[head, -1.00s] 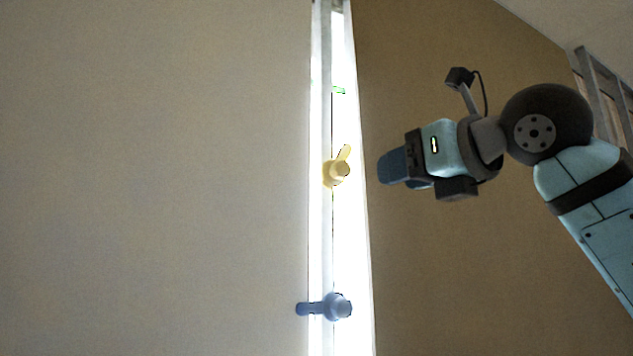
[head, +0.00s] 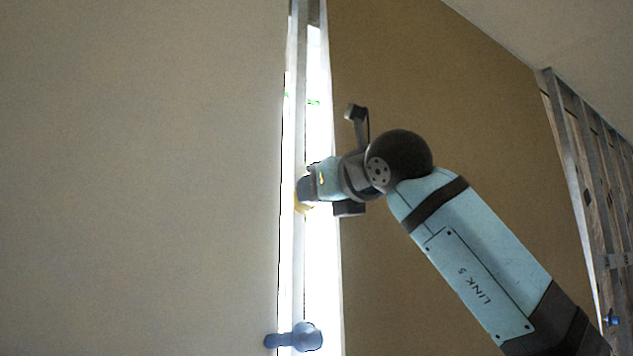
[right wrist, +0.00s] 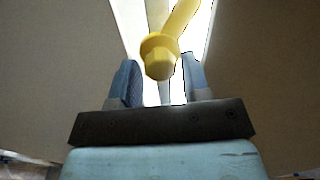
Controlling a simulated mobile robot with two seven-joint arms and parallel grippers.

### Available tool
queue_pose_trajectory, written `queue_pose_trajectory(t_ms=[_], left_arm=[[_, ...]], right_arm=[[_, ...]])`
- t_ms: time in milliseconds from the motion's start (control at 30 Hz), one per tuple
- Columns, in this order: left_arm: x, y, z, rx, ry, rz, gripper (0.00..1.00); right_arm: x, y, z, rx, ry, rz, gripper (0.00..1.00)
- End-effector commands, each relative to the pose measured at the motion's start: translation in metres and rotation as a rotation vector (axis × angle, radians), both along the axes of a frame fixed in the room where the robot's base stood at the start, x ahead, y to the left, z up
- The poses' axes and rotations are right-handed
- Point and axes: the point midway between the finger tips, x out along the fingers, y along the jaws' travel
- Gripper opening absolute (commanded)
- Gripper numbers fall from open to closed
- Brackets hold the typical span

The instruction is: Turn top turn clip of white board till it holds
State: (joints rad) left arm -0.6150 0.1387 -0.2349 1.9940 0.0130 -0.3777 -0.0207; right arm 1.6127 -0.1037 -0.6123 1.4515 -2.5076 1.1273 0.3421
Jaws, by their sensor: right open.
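The upper turn clip (head: 302,207) is yellow and sits on the narrow upright rail (head: 299,120) in front of a bright white strip. My right gripper mostly hides it in the head view. In the right wrist view, the yellow clip (right wrist: 160,58) shows its round hub ahead of and between my fingers, with its lever pointing up and right. My right gripper (head: 304,189) is open, with one blue-grey finger on each side of the hub; contact cannot be told. A blue turn clip (head: 304,338) sits lower, its lever pointing left across the left panel's edge. My left gripper is not in view.
A large plain panel (head: 140,180) fills the left side. A brown wall (head: 430,90) stands right of the bright strip. A metal frame (head: 590,170) stands at the far right, with a small blue thing (head: 611,320) low on it.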

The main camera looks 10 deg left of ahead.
Motion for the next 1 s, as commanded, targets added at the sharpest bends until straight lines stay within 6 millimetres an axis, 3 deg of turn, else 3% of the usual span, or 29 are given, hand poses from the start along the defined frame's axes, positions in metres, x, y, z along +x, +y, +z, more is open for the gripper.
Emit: queue_pose_trajectory(t_ms=[433, 600, 1000], left_arm=[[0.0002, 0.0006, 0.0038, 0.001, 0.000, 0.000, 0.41], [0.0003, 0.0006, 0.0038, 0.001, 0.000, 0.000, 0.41], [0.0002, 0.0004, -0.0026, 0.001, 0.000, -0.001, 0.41]], right_arm=[[0.0082, 0.0085, -0.0008, 0.000, 0.000, 0.000, 0.43], [0.0082, 0.0084, -0.0007, 0.000, 0.000, 0.000, 0.09], [0.0079, 0.0078, -0.0014, -0.047, -0.049, -0.001, 0.09]])
